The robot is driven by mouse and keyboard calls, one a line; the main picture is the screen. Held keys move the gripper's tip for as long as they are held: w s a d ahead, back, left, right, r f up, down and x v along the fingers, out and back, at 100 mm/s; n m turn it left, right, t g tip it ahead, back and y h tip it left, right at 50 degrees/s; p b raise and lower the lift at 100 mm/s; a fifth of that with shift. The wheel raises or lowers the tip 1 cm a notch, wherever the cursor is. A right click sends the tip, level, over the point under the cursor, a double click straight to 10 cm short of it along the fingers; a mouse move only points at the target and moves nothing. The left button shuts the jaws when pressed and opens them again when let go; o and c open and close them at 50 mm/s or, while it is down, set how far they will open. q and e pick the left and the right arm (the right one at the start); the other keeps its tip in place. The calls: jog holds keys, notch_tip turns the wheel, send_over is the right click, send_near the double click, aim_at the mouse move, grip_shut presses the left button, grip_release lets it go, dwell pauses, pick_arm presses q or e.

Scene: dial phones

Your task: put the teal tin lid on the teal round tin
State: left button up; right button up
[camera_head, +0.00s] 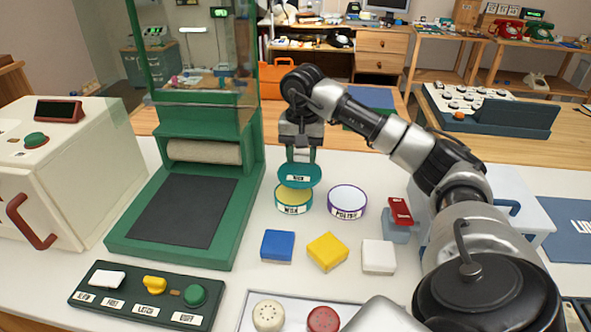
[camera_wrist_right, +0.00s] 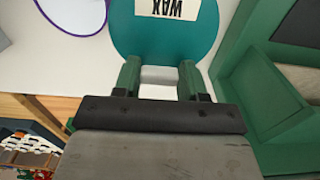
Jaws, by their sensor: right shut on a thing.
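The teal tin lid (camera_head: 298,170), with a white WAX label, is held by my right gripper (camera_head: 301,154), whose fingers are shut on it. In the right wrist view the lid (camera_wrist_right: 165,40) fills the top middle, beyond the two fingers (camera_wrist_right: 160,77). The teal round tin (camera_head: 294,207) stands on the white table, labelled WAX, with yellow inside. The lid is above the tin and, in the head view, overlaps its back rim; the exact gap between them is hard to tell. My left gripper is not in view.
A white POLISH tin (camera_head: 347,203) with a purple rim stands close to the right. Blue (camera_head: 278,246), yellow (camera_head: 327,251) and white (camera_head: 378,257) blocks lie in front. A tall green press (camera_head: 184,240) stands close on the left. A button panel (camera_head: 148,295) lies at the front left.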

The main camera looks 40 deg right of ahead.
aim_at(296, 163)
jog(key=shift+w+a+f, duration=0.4)
jog(key=shift+a+f, duration=0.05)
jog(key=shift+a, duration=0.15)
jog(key=shift+f, duration=2)
jog(key=shift+f, duration=0.1)
jog(key=o, duration=0.9)
notch_tip(296, 163, up, 12)
jog(key=shift+f+p, duration=0.2)
jog(key=shift+p, duration=0.25)
jog(key=shift+r, duration=0.35)
